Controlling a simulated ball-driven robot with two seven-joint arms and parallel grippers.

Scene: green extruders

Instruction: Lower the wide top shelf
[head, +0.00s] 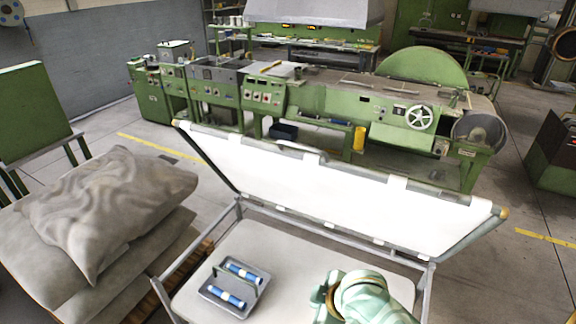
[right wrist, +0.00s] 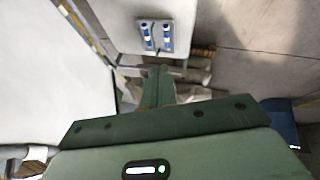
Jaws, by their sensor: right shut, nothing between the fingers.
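The wide top shelf (head: 325,185) is a white panel with a grey frame. In the head view it is raised and tilted up along the far side of a grey-framed cart, its upper edge away from me. A large pale surface (right wrist: 40,70), probably this shelf, fills the left of the right wrist view. My right arm's mint-green end (head: 362,298) shows at the bottom of the head view, over the lower shelf. In the right wrist view my right gripper (right wrist: 158,74) is shut and empty, apart from the tray. My left gripper is not in view.
The cart's pale lower shelf (head: 300,255) holds a grey tray (head: 234,288) with blue-and-white cylinders; the tray also shows in the right wrist view (right wrist: 168,38). Grey sacks (head: 110,205) are stacked at the left. A long green machine (head: 320,100) stands behind the cart.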

